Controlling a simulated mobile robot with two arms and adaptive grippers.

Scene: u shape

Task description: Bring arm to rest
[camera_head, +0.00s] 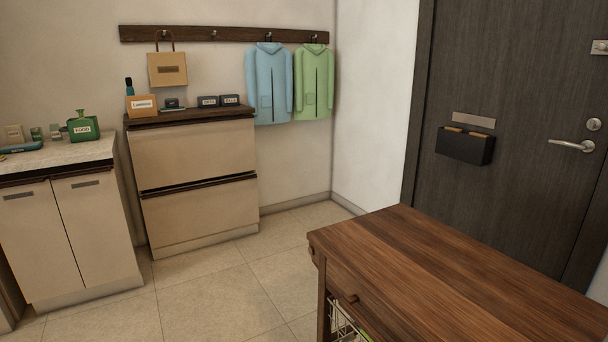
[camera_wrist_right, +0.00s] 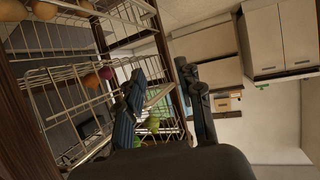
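My right gripper (camera_wrist_right: 163,82) shows only in the right wrist view. Its two dark fingers stand apart with a gap between them, and I see nothing held in the gap. A wire basket rack (camera_wrist_right: 75,105) stands close on the left of the fingers; I cannot tell whether they touch it. Neither of my arms shows in the head view, and my left gripper is in no view.
A wooden-topped cart (camera_head: 450,270) with a wire basket (camera_head: 345,325) stands at the front right. A drawer cabinet (camera_head: 195,160) and a white-topped cabinet (camera_head: 85,230) line the back left. A dark door (camera_head: 510,120) is at the right. Tiled floor (camera_head: 215,300) between is clear.

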